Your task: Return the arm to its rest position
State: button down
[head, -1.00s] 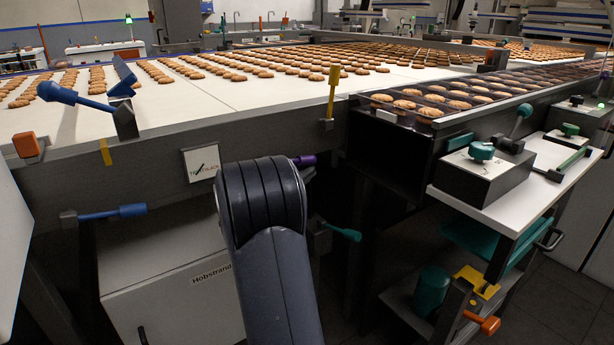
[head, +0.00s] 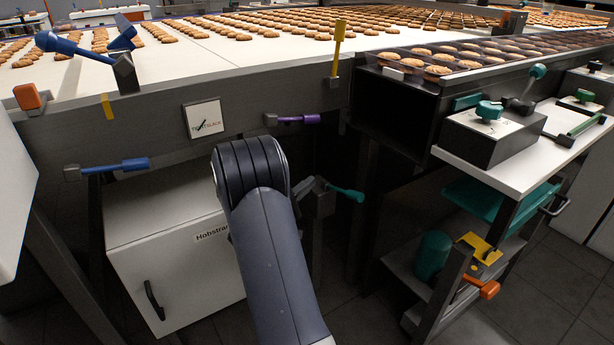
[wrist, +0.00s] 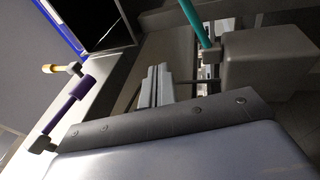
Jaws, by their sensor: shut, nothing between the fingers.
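My arm (head: 262,240) rises from the bottom middle of the head view, its elbow in front of the white cabinet below the belt. A teal handle (wrist: 194,22) on a grey block is above and to the right of the fingers there. A purple handle (wrist: 68,101) is to their left.
The belt with rows of biscuits (head: 190,65) lies beyond the arm. A purple lever (head: 296,119) and a teal lever (head: 346,192) jut out near my arm. A white cabinet (head: 170,250) stands at left. A control shelf (head: 500,165) stands at right.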

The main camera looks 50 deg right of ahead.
jog(key=shift+r, duration=0.1)
notch_tip(320, 180, up, 10)
jog(key=w+d, duration=0.2)
jog(key=d, duration=0.1)
jog(key=p+v, duration=0.2)
jog(key=w+p+v, duration=0.1)
jog(key=p+v, duration=0.1)
jog(key=shift+a, duration=0.1)
dwell(0.6)
